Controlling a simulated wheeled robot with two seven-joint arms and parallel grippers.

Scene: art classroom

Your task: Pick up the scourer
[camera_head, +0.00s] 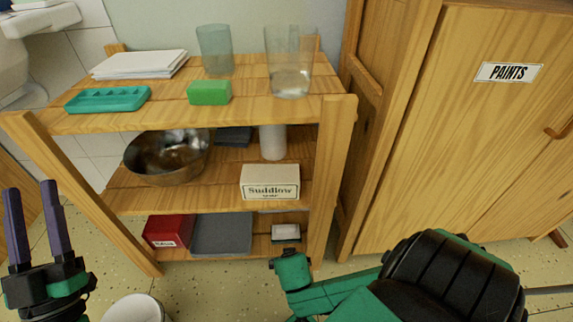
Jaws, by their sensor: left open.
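A bright green block (209,92), which looks like the scourer, lies at the front edge of the top shelf of a wooden rack. It sits to the right of a teal tray, with a small gap between them. My left gripper (31,187) is at the lower left, fingers pointing up and apart, with nothing between them. It is well to the left of the rack and away from the green block. My right arm shows at the lower right; its gripper fingers are not visible.
Below are a metal bowl (167,157) and soap box (270,182). A paints cupboard (470,130) stands right.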

